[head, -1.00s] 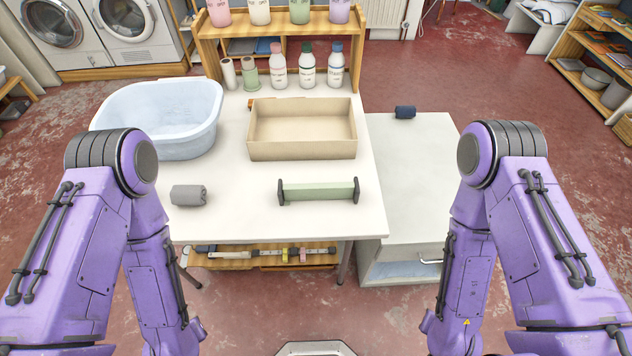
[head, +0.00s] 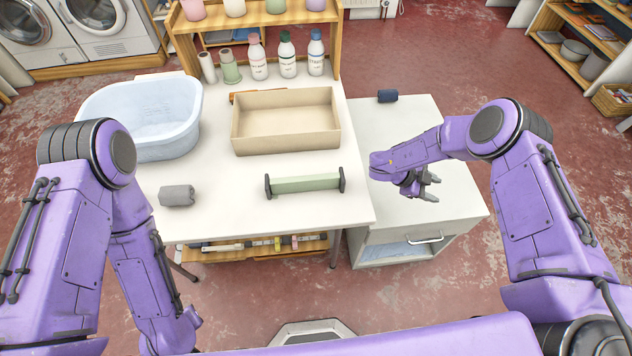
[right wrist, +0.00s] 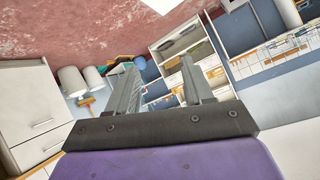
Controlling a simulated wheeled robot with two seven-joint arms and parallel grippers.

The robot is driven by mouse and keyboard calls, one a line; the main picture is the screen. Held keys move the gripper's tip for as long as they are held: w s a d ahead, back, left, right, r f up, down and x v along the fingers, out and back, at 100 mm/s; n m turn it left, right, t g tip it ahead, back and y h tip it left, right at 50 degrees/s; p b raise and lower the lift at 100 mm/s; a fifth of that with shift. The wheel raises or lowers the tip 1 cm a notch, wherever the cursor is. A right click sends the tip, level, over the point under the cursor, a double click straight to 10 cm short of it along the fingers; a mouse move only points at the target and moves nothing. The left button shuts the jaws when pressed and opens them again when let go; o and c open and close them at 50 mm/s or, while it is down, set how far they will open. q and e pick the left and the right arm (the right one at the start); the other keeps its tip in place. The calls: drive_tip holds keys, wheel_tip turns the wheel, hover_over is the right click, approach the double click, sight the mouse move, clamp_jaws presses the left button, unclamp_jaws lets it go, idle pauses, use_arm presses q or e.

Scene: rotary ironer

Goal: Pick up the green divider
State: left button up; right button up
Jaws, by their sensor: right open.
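The green divider (head: 304,183) is a pale green bar with dark end plates. It lies on the white table near its front right edge. My right gripper (head: 434,187) is open and empty above the white cabinet, to the right of the divider and apart from it. In the right wrist view its two grey fingers (right wrist: 160,85) are spread with nothing between them, and the divider is not seen there. My left arm comes in at the left of the head view, but its gripper is out of sight.
A beige open box (head: 287,146) stands behind the divider. A grey roll (head: 177,195) lies to its left, and a pale blue tub (head: 140,125) is behind that. A dark blue roll (head: 387,96) lies on the white cabinet (head: 440,125). Bottles (head: 287,58) stand along the back.

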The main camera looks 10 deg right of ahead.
drive_tip(key=w+a+r+m+y, duration=0.15)
drive_tip(key=w+a+r, duration=0.25)
drive_tip(key=a, duration=0.5)
drive_tip(key=w+a+r+n+y, duration=0.1)
drive_tip(key=w+a+r+y, duration=0.25)
drive_tip(key=a, duration=0.45)
drive_tip(key=n+t+y, duration=0.1)
drive_tip(key=n+y, duration=0.1)
drive_tip(key=n, duration=0.4)
approach(310, 177)
drive_tip(key=shift+s+d, duration=0.2)
drive_tip(key=shift+s, duration=0.05)
drive_tip(key=shift+s+a+f+t, duration=0.2)
drive_tip(key=shift+a+t, duration=0.1)
drive_tip(key=x, duration=1.1)
drive_tip(key=shift+w+d+f, duration=0.2)
drive_tip(key=shift+d+f, duration=0.1)
drive_tip(key=shift+r, duration=0.1)
clamp_jaws()
wheel_tip(310, 177, up, 10)
